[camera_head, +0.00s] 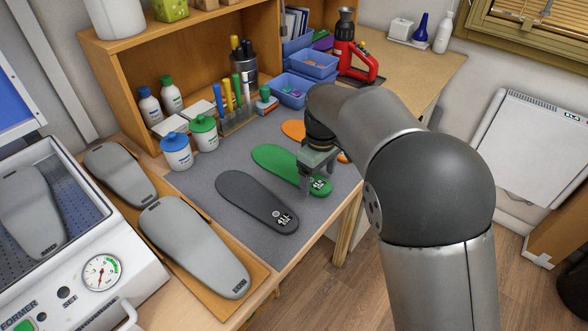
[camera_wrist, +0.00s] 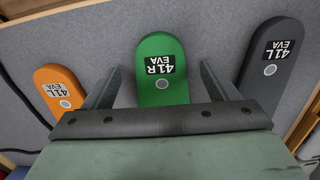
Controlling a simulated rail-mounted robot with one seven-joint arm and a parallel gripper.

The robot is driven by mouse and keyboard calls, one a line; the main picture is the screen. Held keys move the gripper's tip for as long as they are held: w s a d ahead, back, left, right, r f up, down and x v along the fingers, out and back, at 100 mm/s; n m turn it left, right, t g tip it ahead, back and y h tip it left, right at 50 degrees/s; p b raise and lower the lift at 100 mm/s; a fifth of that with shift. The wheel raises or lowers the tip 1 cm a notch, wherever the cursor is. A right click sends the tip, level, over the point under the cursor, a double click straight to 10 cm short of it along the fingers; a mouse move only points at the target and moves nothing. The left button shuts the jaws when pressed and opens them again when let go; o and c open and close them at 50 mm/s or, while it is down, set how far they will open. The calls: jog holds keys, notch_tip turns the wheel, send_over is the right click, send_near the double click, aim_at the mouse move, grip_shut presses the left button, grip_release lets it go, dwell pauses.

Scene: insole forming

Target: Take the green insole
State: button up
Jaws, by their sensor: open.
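The green insole (camera_head: 275,160) lies on a grey mat (camera_head: 197,181), between a dark grey insole and an orange insole. My gripper (camera_head: 315,180) is above its labelled end and hides part of it in the head view. In the wrist view the green insole (camera_wrist: 162,70) shows its "41R EVA" label and lies between the two open fingers of my gripper (camera_wrist: 160,88). The fingers stand apart on either side of it, and nothing is held.
The dark grey insole (camera_head: 250,200), labelled 41L, is to the left of the green one. The orange insole (camera_head: 292,130) is behind, partly hidden by my arm. Bottles, pens and blue bins (camera_head: 290,88) stand behind. Grey lasts (camera_head: 190,245) lie on a wooden board at left.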

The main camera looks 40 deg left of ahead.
jog(key=shift+f, duration=0.65)
jog(key=c, duration=1.1)
jog(key=shift+r, duration=0.55)
notch_tip(320, 180, up, 2)
jog(key=shift+s+r, duration=0.15)
jog(key=shift+r, duration=0.1)
jog(key=s+d+r+b, duration=0.1)
jog(key=s+r, duration=0.2)
jog(key=s, duration=0.1)
jog(key=s+d+r, duration=0.2)
jog(key=s+r, duration=0.1)
jog(key=s, duration=0.1)
jog(key=s+d+r+b, duration=0.1)
jog(key=s+r, duration=0.2)
jog(key=s, duration=0.2)
jog(key=shift+d+r+b, duration=0.2)
jog(key=shift+d+b, duration=0.05)
jog(key=shift+b, duration=0.05)
